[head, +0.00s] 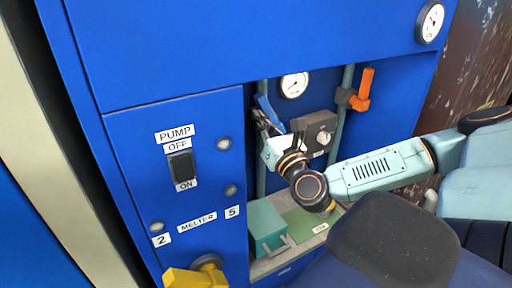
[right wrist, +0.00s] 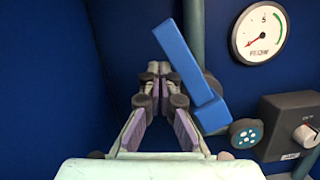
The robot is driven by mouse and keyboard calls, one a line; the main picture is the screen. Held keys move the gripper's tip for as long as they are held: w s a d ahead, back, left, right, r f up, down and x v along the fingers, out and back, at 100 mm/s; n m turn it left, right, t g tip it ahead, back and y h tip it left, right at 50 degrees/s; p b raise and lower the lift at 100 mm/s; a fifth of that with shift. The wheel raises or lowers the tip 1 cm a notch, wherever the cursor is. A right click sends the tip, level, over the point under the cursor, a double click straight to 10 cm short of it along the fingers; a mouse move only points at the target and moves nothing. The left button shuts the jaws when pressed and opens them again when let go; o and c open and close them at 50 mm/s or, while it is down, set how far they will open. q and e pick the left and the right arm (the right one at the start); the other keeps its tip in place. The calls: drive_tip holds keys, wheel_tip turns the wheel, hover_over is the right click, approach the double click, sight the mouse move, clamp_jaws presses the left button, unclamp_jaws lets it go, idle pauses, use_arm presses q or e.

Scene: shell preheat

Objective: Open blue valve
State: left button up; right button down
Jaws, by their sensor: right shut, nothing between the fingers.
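The blue valve handle (head: 268,110) is in the recess of the blue cabinet, beside a vertical pale pipe (head: 262,180). In the right wrist view the blue handle (right wrist: 183,62) is tilted, its upper end leaning left and its lower end by a dark round knob (right wrist: 246,133). My right gripper (head: 259,117) reaches into the recess. In the right wrist view its fingers (right wrist: 154,72) are shut and empty, just left of the handle. I cannot tell whether they touch it. My left gripper is not in view.
A round gauge (head: 294,85) and a grey box with a dial (head: 316,132) sit close right of the handle. An orange valve handle (head: 364,88) is further right. The pump switch panel (head: 180,165) borders the recess on the left. A teal block (head: 266,224) stands below.

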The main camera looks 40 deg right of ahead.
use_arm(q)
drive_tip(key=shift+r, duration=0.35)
use_arm(e)
drive_tip(key=shift+w+d+r, duration=0.1)
drive_tip(key=shift+w, duration=0.05)
use_arm(q)
drive_tip(key=shift+p, duration=0.35)
